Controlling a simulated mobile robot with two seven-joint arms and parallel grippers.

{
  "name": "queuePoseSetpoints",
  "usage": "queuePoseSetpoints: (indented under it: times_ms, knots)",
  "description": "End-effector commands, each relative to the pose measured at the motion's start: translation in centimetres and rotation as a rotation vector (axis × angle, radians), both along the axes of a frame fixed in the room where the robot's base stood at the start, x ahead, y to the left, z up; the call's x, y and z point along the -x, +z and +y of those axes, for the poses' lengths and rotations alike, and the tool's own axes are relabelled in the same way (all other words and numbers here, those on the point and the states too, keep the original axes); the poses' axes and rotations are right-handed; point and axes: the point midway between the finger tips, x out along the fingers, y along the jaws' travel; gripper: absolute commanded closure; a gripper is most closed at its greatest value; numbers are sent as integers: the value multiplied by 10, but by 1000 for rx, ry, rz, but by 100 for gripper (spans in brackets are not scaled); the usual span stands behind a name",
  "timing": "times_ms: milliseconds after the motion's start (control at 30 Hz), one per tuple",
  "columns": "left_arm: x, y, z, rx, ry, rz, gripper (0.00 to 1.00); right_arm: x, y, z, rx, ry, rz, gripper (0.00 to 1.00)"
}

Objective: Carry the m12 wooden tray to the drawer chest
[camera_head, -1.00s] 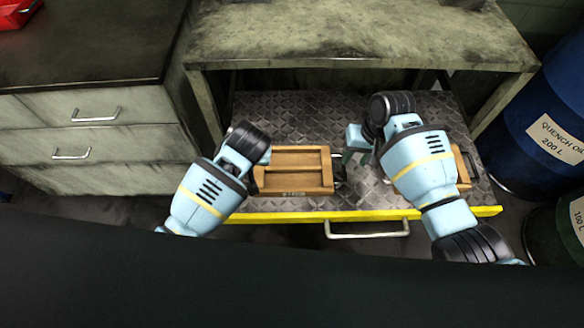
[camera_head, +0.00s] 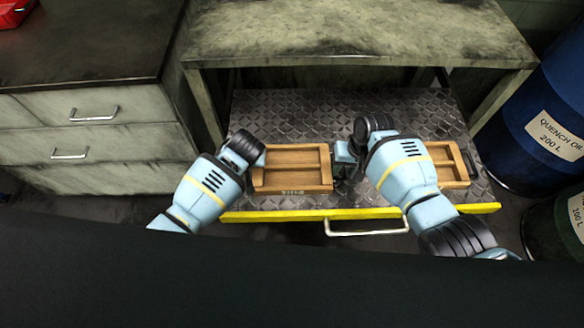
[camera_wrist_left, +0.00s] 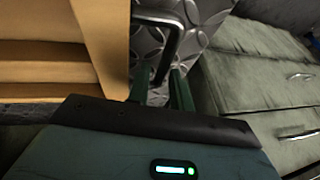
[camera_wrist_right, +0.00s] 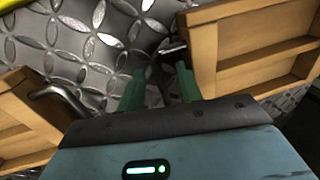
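Two wooden trays with dark end handles lie in the open drawer. The left tray (camera_head: 291,181) has a front marking too small to read, so I cannot tell surely that it is the m12 one. My left gripper (camera_wrist_left: 160,88) is at this tray's left end. Its green fingers stand apart with the dark handle (camera_wrist_left: 170,45) between them. My right gripper (camera_wrist_right: 160,88) is at the tray's right end, fingers apart, with that end's handle (camera_wrist_right: 172,51) at its fingertips. The drawer chest (camera_head: 95,135) stands at the left. The other tray (camera_head: 441,154) is partly hidden behind my right arm.
The drawer (camera_head: 270,110) has a patterned metal floor, a yellow front edge and a bar handle (camera_head: 366,228). It sits under a worn bench (camera_head: 360,35). A blue drum (camera_head: 540,120) stands at the right. The chest's dark top (camera_head: 90,45) is mostly clear, with a red bin (camera_head: 15,10) at its far corner.

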Motion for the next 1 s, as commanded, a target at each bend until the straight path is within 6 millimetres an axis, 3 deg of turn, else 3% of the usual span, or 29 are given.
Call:
queuePoseSetpoints:
  times_ms: [233,400,500,1000]
  knots:
    - [0,0,0,0,0,-1,80,0,0,0,0,0,0,66]
    - [0,0,0,0,0,-1,100,0,0,0,0,0,0,88]
    - [0,0,0,0,0,-1,100,0,0,0,0,0,0,100]
    - [-2,3,0,0,1,-5,100,-1,3,0,0,0,-3,100]
